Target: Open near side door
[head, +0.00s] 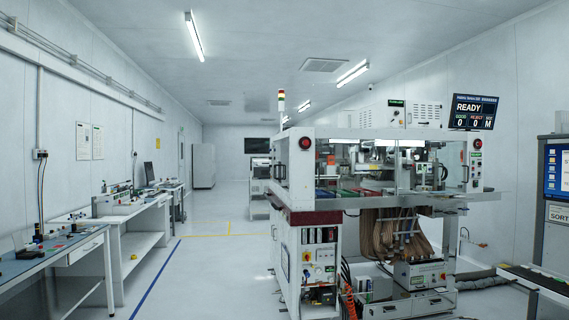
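The test handler (300,222) stands right of the middle in the head view. It is a white machine with a clear-windowed upper enclosure (400,168) and a dark red band below it. Its upper doors look closed, with windows on the front and on the left side (282,168). I cannot tell which panel is the near side door. Red round buttons (305,143) sit on the upper corners. Under the enclosure the front is open, showing brown hoses (392,232) and a white control box (418,273). Neither of my grippers is in view.
Workbenches (75,247) with small equipment line the left wall. A clear floor aisle (205,275) with a blue line runs between them and the machine. A monitor reading READY (474,112) hangs at the upper right. A grey cabinet (553,215) and a dark-topped surface (540,283) stand at the right edge.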

